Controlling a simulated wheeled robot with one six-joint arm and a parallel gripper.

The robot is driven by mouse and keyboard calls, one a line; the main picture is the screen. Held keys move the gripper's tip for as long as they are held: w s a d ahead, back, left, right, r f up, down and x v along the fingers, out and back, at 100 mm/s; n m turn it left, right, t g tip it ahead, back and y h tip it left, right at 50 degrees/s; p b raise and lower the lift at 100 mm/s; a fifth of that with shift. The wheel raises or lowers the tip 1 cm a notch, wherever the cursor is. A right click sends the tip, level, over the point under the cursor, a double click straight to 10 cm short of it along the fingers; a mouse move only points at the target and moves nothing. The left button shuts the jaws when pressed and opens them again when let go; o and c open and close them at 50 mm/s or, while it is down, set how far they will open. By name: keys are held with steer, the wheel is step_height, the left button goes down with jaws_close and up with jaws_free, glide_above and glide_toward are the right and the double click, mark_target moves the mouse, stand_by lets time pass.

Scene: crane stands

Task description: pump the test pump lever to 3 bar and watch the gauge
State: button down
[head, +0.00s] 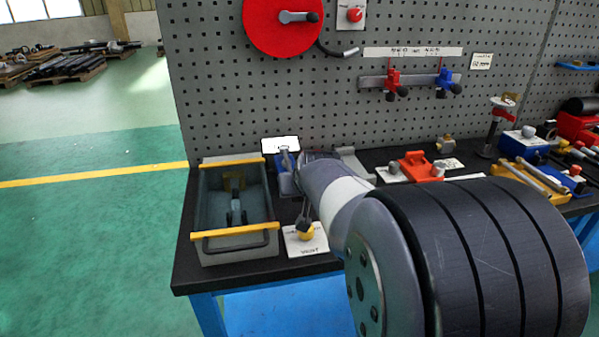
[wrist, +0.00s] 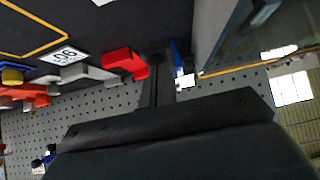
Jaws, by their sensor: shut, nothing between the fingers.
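A grey open box (head: 208,215) with two yellow bars stands at the bench's left end. Inside it are a yellow block and a dark lever-like part (head: 236,215). A blue unit (head: 286,184) with a grey top stands just right of the box, partly behind my arm. A white-faced plate (head: 281,145) is behind it; no gauge reading is legible. I cannot tell which part is the pump lever. My gripper (wrist: 156,85) is shut and empty in the wrist view, close to a red block (wrist: 122,62). In the head view my arm mostly hides it.
A yellow knob (head: 304,232) on a white VENT card stands in front of the blue unit. An orange fixture (head: 414,168) and a blue toolbox (head: 522,142) are to the right. The pegboard (head: 220,90) closes off the back. Floor left of the bench is clear.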

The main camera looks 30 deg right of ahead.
step_height(320, 180, up, 4)
steer(key=shift+s+a+r+p, duration=0.1)
steer(key=shift+s+p, duration=0.05)
steer(key=shift+p, duration=0.9)
steer(key=v, duration=0.9)
steer(key=shift+s, duration=0.6)
steer(key=shift+a, duration=0.15)
steer(key=x, duration=0.6)
steer(key=shift+w, duration=0.2)
